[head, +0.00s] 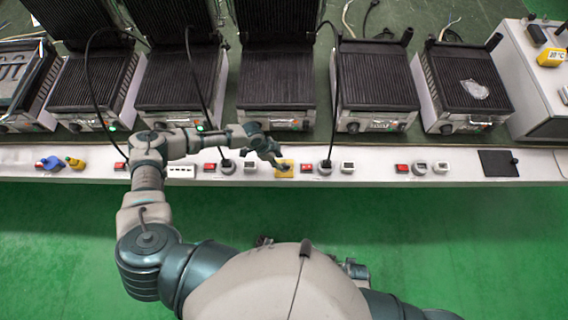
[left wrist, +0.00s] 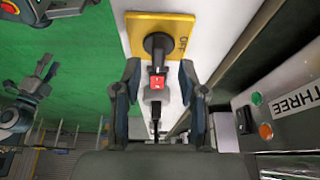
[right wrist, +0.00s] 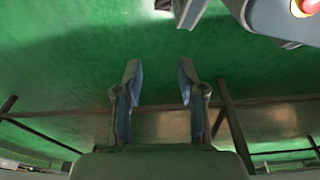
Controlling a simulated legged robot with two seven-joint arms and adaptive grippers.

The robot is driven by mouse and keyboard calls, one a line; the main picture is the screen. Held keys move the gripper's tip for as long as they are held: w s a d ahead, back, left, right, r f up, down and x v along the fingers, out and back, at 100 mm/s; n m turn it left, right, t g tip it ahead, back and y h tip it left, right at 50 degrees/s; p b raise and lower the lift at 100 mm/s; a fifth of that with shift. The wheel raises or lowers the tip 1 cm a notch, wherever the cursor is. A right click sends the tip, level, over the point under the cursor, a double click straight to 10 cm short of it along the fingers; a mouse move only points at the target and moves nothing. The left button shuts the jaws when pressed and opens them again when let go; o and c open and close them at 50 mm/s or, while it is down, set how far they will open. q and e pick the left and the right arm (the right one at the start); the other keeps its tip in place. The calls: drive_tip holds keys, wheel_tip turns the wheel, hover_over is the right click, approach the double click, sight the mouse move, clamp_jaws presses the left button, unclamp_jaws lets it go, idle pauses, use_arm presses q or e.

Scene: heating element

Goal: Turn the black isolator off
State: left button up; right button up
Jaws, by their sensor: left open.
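A black rotary knob (left wrist: 158,45) sits on a yellow plate (left wrist: 140,22) marked "OFF" at its edge. The yellow plate (head: 284,171) also shows on the white front strip in the head view. My left gripper (head: 270,158) reaches over the strip beside this plate. In the left wrist view my left gripper (left wrist: 158,80) is open and empty, with the knob just beyond its fingertips, apart from them. A separate black square panel (head: 496,166) lies at the strip's right end. My right gripper (right wrist: 160,78) is open and empty, facing the green floor.
Several ribbed grills (head: 276,80) stand behind the strip. Red switches (head: 306,168) and plugs with black cables (head: 326,166) line the strip near the yellow plate. A red switch (left wrist: 157,82) shows between my left fingers. The green floor (head: 450,240) in front is clear.

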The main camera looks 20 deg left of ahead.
sight(283, 164)
use_arm(q)
drive_tip(key=f, duration=0.3)
drive_tip(key=shift+w, duration=0.2)
drive_tip(key=shift+d+f, duration=0.15)
drive_tip(key=shift+f, duration=0.1)
drive_tip(key=shift+w+d, duration=0.1)
drive_tip(key=shift+d, duration=1.35)
drive_tip(key=shift+c, duration=1.4)
drive_tip(key=shift+a, duration=0.35)
drive_tip(key=c, duration=0.4)
drive_tip(key=shift+a+f, duration=0.15)
drive_tip(key=shift+a, duration=0.75)
clamp_jaws()
drive_tip(key=shift+d, duration=0.55)
use_arm(e)
drive_tip(key=shift+w+d+r, duration=0.25)
drive_tip(key=shift+w+r, duration=0.25)
drive_tip(key=shift+r, duration=0.35)
